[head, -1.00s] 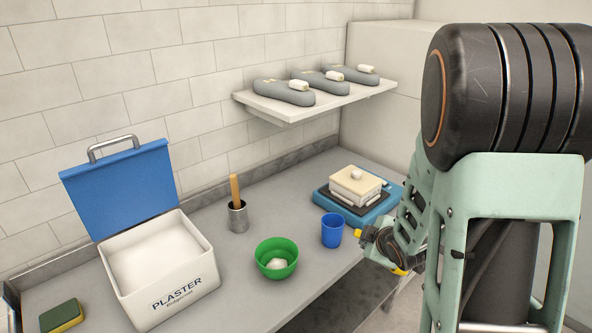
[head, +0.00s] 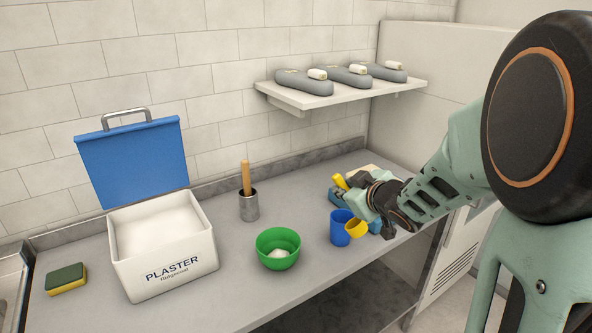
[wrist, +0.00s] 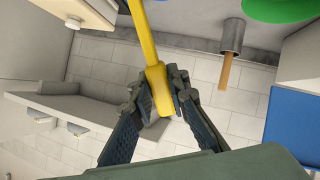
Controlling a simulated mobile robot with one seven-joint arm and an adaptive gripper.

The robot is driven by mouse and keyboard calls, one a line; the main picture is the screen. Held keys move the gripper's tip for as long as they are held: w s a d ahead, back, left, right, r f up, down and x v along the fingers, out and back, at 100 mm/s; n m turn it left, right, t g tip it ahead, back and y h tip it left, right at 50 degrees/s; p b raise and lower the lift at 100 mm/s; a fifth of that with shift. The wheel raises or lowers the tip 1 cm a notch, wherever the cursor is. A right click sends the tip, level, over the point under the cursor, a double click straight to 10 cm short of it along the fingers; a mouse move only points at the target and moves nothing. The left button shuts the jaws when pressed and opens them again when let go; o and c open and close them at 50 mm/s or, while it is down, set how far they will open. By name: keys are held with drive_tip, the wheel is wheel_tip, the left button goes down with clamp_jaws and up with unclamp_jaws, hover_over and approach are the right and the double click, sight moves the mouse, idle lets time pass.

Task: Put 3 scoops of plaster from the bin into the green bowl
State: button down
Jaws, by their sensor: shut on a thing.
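The white plaster bin (head: 166,276) stands open at the left of the counter, white plaster (head: 157,230) inside and its blue lid (head: 133,163) tipped back. The green bowl (head: 279,238) stands right of the bin with a white lump of plaster (head: 278,253) in it. My gripper (head: 354,192) is shut on the handle of a yellow scoop (head: 356,228), to the right of the bowl. In the wrist view the yellow handle (wrist: 150,45) runs between the fingers (wrist: 160,90). The inside of the scoop cannot be made out.
A blue cup (head: 339,228) stands between bowl and scoop. A metal pot (head: 249,207) with a wooden handle is behind the bowl. A sponge (head: 66,278) lies left of the bin. A shelf (head: 340,94) with grey insole forms hangs on the wall.

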drive_tip(key=a+r+m+t+y+b, duration=0.2)
drive_tip(key=a+r+y+b, duration=0.4)
drive_tip(key=a+r, duration=0.4)
drive_tip(key=shift+s+a+t, duration=0.3)
drive_tip(key=shift+a+t, duration=0.1)
drive_tip(key=shift+a, duration=0.6)
drive_tip(key=shift+f, duration=0.1)
